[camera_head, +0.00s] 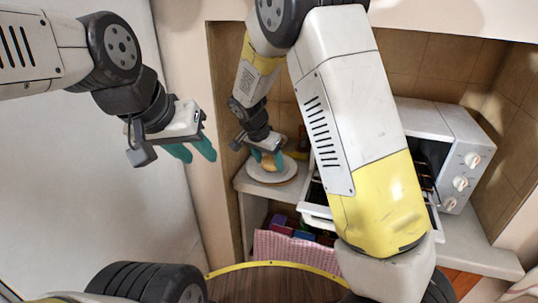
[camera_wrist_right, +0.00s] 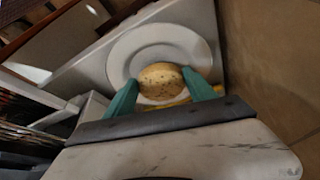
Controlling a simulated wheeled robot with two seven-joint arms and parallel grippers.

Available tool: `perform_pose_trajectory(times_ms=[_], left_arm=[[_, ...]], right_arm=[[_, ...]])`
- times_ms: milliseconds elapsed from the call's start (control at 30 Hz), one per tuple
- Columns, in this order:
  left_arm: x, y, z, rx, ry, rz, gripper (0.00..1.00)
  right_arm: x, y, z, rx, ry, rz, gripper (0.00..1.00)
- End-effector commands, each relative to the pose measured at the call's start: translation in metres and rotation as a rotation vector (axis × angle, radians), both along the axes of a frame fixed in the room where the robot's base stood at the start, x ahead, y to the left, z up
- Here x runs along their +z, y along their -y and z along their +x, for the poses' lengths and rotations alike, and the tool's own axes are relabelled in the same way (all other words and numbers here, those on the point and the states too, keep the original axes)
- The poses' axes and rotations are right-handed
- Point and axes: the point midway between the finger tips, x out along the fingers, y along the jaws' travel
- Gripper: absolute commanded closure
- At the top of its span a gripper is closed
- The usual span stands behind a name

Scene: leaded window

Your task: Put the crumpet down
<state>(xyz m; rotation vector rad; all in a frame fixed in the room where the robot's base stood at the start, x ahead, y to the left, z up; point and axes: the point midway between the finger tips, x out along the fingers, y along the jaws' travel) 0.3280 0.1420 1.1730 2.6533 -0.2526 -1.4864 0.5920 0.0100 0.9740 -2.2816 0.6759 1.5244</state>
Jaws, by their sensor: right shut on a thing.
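The crumpet (camera_wrist_right: 160,80) is a round, pale yellow-brown piece with dark specks, in the right wrist view. My right gripper (camera_wrist_right: 163,92) has its two teal fingers against its sides and is shut on it. Behind the crumpet in that view is a white round plate (camera_wrist_right: 130,48). In the head view the plate (camera_head: 270,177) lies on the counter at the left of the niche, right under my right gripper (camera_head: 267,160). The crumpet is mostly hidden there. I cannot tell whether it touches the plate.
A white toaster oven (camera_head: 445,140) with knobs stands right of the plate, partly behind my right arm. Below the counter (camera_head: 465,245) are a pink checked cloth (camera_head: 290,250) and coloured boxes (camera_head: 280,223). The tiled niche wall is close to the plate.

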Motion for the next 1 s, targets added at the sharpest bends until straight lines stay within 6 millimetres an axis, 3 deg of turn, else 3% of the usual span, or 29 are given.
perform_pose_trajectory(times_ms=[100, 433, 467, 500, 833, 1000], left_arm=[[0.0, 0.0, 0.0, 0.0, 0.0, 0.0, 0.64], [0.0, 0.0, 0.0, 0.0, 0.0, 0.0, 0.64], [0.0, 0.0, 0.0, 0.0, 0.0, 0.0, 0.64], [0.0, 0.0, 0.0, 0.0, 0.0, 0.0, 0.64], [0.0, 0.0, 0.0, 0.0, 0.0, 0.0, 0.64], [0.0, 0.0, 0.0, 0.0, 0.0, 0.0, 0.64]], right_arm=[[-0.013, 0.0, -0.001, -0.001, -0.001, 0.0, 0.75], [-0.015, 0.0, -0.001, 0.0, -0.001, 0.0, 0.75], [-0.015, 0.0, 0.0, -0.001, 0.0, 0.0, 0.32], [-0.015, 0.0, 0.0, -0.001, 0.0, 0.0, 0.27], [-0.013, 0.0, 0.0, -0.001, 0.001, 0.001, 0.27], [0.006, 0.007, 0.005, -0.003, 0.003, 0.003, 0.27]])
